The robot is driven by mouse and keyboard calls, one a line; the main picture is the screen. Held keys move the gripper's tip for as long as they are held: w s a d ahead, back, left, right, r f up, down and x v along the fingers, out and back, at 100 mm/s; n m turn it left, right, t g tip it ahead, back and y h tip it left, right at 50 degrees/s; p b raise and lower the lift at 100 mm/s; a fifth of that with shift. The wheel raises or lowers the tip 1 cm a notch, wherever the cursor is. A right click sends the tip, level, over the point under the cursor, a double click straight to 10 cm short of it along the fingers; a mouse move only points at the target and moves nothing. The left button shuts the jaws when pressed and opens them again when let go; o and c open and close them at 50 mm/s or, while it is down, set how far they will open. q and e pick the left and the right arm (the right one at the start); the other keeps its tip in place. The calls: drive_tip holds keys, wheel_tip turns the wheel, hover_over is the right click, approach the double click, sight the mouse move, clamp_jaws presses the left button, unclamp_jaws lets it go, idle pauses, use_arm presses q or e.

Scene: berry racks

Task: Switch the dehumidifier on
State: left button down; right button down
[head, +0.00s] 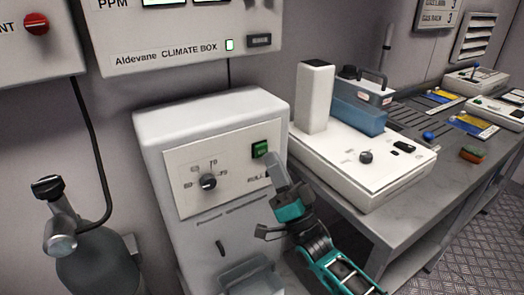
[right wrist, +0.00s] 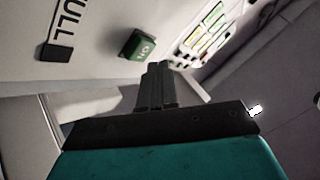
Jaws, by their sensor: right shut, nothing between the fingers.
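The dehumidifier (head: 215,118) is a white box standing against the wall, with a panel on its front. The panel has a dark round dial (head: 208,182) and a green switch (head: 260,148) at its upper right. In the right wrist view the switch (right wrist: 137,45) is marked "ON". A dark square lamp (right wrist: 55,53) sits beside the word "FULL". My right gripper (head: 273,160) is shut and empty, its fingertips just below and right of the switch. In the wrist view the fingertips (right wrist: 157,68) point close to the switch; I cannot tell whether they touch. My left gripper is not in view.
A grey bench (head: 390,215) on the right carries a white device (head: 345,165) with a knob, close beside my right arm. A gas cylinder (head: 100,265) with a valve stands at left. The Climate Box (head: 185,35) hangs on the wall above. Free floor shows at far right.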

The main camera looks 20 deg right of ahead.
drive_tip(key=shift+w, duration=0.15)
drive_tip(key=shift+w, duration=0.3)
drive_tip(key=shift+w+a+b, duration=0.15)
drive_tip(key=shift+w+b, duration=0.3)
idle(0.6)
drive_tip(key=shift+s, duration=0.1)
drive_tip(key=shift+s+p, duration=0.5)
drive_tip(key=shift+s, duration=0.3)
drive_tip(key=shift+s, duration=0.1)
drive_tip(key=s+p, duration=0.1)
drive_tip(key=s, duration=0.1)
drive_tip(key=s+d+p, duration=0.1)
drive_tip(key=s, duration=0.1)
drive_tip(key=shift+s, duration=0.4)
